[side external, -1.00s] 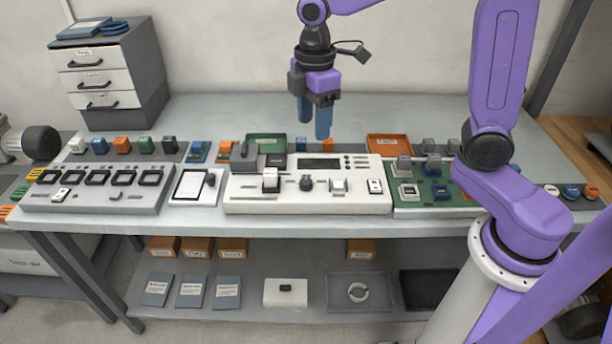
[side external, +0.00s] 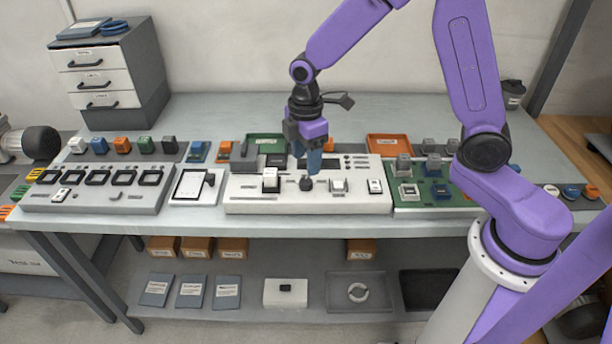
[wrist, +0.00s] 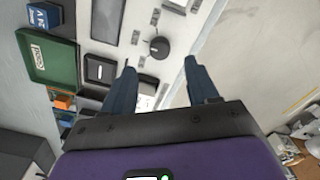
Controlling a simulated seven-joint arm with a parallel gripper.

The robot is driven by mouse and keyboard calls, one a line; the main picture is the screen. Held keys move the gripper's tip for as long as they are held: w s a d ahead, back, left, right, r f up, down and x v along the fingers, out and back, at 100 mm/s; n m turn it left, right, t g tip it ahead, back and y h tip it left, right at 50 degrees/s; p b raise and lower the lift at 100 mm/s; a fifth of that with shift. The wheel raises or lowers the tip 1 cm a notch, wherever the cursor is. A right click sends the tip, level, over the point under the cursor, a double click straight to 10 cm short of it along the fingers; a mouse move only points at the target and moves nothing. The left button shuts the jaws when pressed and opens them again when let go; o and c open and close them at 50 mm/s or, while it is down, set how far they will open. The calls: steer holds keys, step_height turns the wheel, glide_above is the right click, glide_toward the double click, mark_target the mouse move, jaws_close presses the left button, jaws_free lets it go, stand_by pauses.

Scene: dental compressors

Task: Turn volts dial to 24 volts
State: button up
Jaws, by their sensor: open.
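The volts dial seems to be the dark round knob (side external: 306,183) on the white panel unit (side external: 250,207) at the middle of the bench. The fingers partly hide the unit's display in the side view.
A green board (side external: 434,197) adjoins on the right, and a green tray (side external: 266,141) and orange tray (side external: 389,146) lie behind.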

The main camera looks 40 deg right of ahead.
mark_target(306, 181)
steer(key=shift+f, duration=3.2)
steer(key=c, duration=1)
